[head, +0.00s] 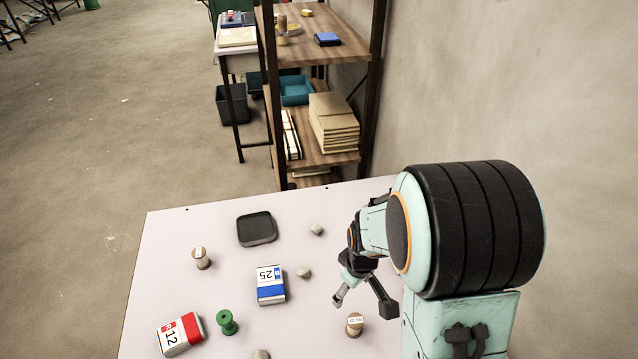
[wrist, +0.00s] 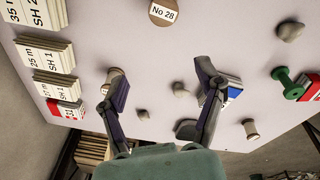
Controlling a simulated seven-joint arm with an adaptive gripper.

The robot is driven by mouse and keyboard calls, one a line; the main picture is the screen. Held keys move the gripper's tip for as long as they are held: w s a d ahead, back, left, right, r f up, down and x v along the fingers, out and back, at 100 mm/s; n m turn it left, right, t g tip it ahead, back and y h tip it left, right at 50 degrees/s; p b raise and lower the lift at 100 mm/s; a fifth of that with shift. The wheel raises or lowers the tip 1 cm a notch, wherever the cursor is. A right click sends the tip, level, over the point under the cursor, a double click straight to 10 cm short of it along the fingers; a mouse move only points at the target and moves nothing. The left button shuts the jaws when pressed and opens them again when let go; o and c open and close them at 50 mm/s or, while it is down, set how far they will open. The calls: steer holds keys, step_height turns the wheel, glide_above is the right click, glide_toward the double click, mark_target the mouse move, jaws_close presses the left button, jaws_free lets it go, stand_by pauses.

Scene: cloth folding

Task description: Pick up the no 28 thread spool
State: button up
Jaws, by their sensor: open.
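The No 28 thread spool (head: 354,326) stands upright on the pale table near the front, with its labelled top showing. It also shows in the wrist view (wrist: 163,14), cut by the top edge, with "No 28" readable. My gripper (head: 363,304) hangs above the table, just behind this spool in the head view. In the wrist view my gripper (wrist: 161,76) has its two fingers wide apart with nothing held between them. The spool lies beyond the fingertips, not between them.
Other spools are a green one (head: 227,323), a brown one (head: 201,259), and one partly behind my left finger (wrist: 113,74). Boxes marked 25 (head: 270,286) and 12 (head: 180,334), a dark tray (head: 257,230) and several stones lie around. Labelled stacks (wrist: 45,56) stand at left.

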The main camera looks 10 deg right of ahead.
mark_target(356, 320)
steer(key=shift+g, duration=0.9)
steer(key=f, duration=0.1)
steer(key=s+f, duration=0.1)
steer(key=f, duration=0.1)
steer(key=s+f, duration=0.1)
steer(key=f, duration=0.1)
steer(key=shift+s+d+f, duration=0.1)
steer(key=shift+s+d, duration=0.15)
steer(key=shift+d, duration=0.05)
step_height(356, 320, down, 5)
steer(key=shift+r, duration=0.1)
steer(key=shift+f, duration=0.7)
steer(key=c, duration=1.1)
